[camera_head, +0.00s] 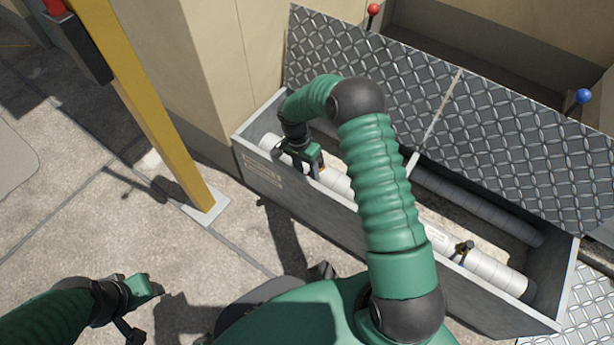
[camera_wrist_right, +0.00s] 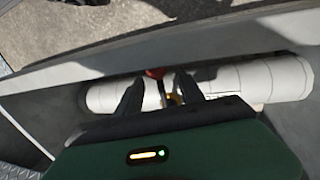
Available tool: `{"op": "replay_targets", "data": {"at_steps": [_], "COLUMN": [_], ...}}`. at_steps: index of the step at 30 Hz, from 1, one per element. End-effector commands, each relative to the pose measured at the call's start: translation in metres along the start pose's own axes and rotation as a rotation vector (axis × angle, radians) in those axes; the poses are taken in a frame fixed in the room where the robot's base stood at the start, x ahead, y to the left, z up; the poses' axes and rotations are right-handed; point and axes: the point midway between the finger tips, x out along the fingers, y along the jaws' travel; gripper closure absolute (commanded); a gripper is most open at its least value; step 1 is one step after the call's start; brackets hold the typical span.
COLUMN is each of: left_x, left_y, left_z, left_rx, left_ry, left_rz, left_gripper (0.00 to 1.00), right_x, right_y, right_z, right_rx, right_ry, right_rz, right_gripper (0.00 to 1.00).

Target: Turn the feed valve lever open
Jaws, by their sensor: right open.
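My right gripper (camera_head: 299,167) reaches down into the left end of a long grey trench box (camera_head: 262,180). In the right wrist view its two dark fingers (camera_wrist_right: 160,80) are apart. A red part (camera_wrist_right: 156,72), perhaps the lever's end, and a small brass-coloured valve part (camera_wrist_right: 173,98) show between the fingers. They sit at a white wrapped pipe (camera_wrist_right: 225,82); the fingers hide much of them, so I cannot tell contact or the lever's angle. My left gripper (camera_head: 138,300) hangs low at the left over the paving, away from the box; its jaws are unclear.
A second valve with a dark handle (camera_head: 463,251) sits on the white pipe (camera_head: 492,273) at the right. A darker pipe (camera_head: 480,207) runs behind. Raised diamond-plate lids (camera_head: 520,140) stand behind the box. A yellow post (camera_head: 150,90) stands at the left on open paving.

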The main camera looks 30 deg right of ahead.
Motion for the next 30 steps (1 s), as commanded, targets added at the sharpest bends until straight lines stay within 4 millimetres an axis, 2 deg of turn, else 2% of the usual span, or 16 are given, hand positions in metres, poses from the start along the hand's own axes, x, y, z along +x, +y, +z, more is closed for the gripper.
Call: {"op": "replay_targets", "data": {"at_steps": [8,19,30], "left_x": [0.0014,0.0015,0.0015], "left_y": [0.0000,0.0000,0.0000], "left_z": [0.0002,0.0002,0.0003], "left_rx": [0.000,0.000,0.000], "left_ry": [0.000,0.000,0.000], "left_rz": [0.000,0.000,0.000], "left_gripper": [0.50,0.50,0.50], "right_x": [0.0026,0.0026,0.0025], "right_y": [-0.0002,-0.0004,-0.0008], "right_z": [0.0003,0.0003,0.0006], "right_rx": [-0.001,-0.001,-0.001], "right_ry": [0.000,0.000,0.000], "right_rz": [-0.001,-0.001,-0.002], "right_gripper": [0.55,1.00,1.00]}}
